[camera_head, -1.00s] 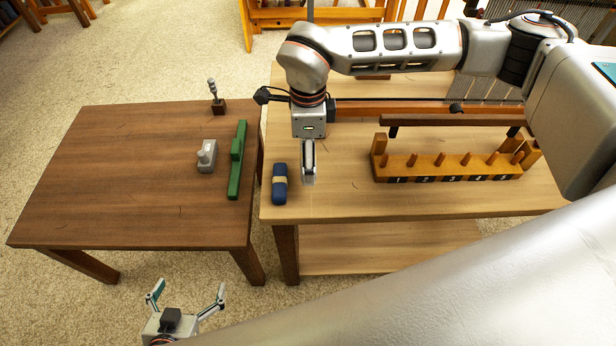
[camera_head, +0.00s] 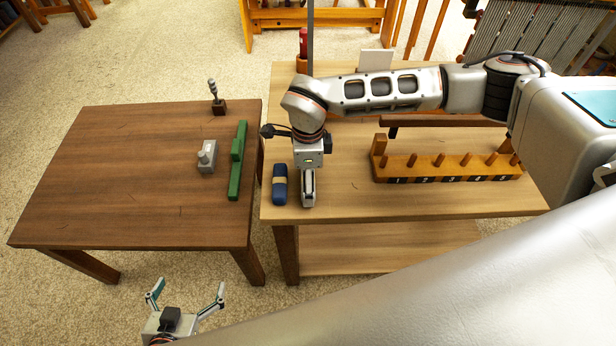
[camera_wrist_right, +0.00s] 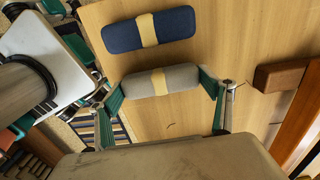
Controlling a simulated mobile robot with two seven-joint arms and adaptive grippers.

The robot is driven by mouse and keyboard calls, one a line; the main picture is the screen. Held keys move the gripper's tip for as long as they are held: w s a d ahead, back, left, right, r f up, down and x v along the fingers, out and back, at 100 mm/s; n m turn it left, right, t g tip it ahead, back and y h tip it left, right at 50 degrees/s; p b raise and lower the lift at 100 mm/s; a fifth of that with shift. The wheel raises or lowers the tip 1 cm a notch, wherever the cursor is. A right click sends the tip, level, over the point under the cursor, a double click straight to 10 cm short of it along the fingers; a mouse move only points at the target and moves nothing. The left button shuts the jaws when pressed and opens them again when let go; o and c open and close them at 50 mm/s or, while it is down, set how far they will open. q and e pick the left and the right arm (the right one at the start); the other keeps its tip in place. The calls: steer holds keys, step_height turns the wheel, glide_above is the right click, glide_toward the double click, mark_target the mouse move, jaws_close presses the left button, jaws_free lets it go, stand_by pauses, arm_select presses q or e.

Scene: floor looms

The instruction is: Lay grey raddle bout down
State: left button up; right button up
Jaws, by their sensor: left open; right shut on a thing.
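The grey raddle bout (camera_wrist_right: 185,79), with a pale yellow band, lies between the green pads of my right gripper (camera_wrist_right: 165,88) in the right wrist view. The gripper is shut on it. In the head view my right gripper (camera_head: 308,200) points down over the front left of the light table, and the grey bout is hard to tell from the fingers. I cannot tell whether the bout touches the tabletop. A blue bout (camera_head: 280,193) with a yellow band lies just left of it; it also shows in the wrist view (camera_wrist_right: 120,37). My left gripper (camera_head: 187,297) is open and empty.
The light wooden table (camera_head: 350,205) holds a numbered peg rack (camera_head: 450,170) at right. The dark table (camera_head: 120,180) at left holds a green block tool (camera_head: 236,165), a grey object (camera_head: 207,158) and a small stand (camera_head: 217,105). The light table's front edge is close to the gripper.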

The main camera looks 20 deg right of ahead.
steer(key=shift+f, duration=0.15)
steer(key=o, duration=1.1)
steer(key=r, duration=0.6)
steer(key=shift+w+d+r+b, duration=0.1)
steer(key=shift+d+r+b, duration=0.2)
steer(key=shift+d+r, duration=0.1)
steer(key=shift+r, duration=0.55)
